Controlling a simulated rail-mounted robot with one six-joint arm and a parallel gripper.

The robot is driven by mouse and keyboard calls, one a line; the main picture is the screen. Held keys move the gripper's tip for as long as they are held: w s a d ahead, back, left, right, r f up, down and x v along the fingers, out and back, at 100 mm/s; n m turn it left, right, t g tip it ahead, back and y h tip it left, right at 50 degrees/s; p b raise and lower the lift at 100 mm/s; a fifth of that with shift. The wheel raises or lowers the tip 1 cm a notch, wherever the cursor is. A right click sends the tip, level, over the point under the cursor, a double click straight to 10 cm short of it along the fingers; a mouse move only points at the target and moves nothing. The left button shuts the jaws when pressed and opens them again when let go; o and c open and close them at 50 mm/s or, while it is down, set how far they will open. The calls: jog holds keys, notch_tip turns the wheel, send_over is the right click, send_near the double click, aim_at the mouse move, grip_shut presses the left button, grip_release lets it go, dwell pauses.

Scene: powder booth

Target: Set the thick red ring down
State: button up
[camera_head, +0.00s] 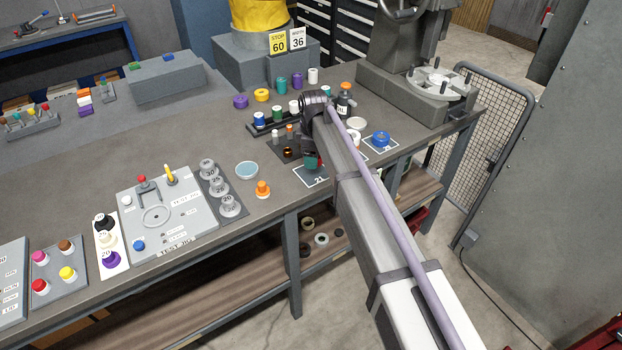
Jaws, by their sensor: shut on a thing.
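My arm reaches from the lower right over the front of the bench, and its wrist hides most of my gripper (311,157). The gripper points down above a dark mat marked 21 (311,180) near the bench's front edge. A small patch of red, the thick red ring (320,161), shows at the jaws beside the arm. The jaws are shut on it. Most of the ring is hidden, and I cannot tell whether it touches the mat.
A blue ring (381,138) sits on another mat to the right. An orange-topped piece (263,189) and a pale blue dish (247,170) stand to the left. Several coloured spools and a dark bottle (345,102) stand behind. A grey test jig (160,215) lies further left.

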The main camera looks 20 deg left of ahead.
aim_at(313, 173)
notch_tip(313, 173, down, 5)
jog(key=b, duration=0.3)
jog(key=shift+b, duration=0.3)
jog(key=shift+r, duration=0.35)
jog(key=shift+c, duration=0.4)
jog(key=shift+f, duration=0.2)
jog(key=o, duration=1.2)
jog(key=shift+c, duration=0.2)
jog(key=shift+r, duration=0.1)
notch_tip(313, 173, up, 12)
jog(key=p, duration=1.2)
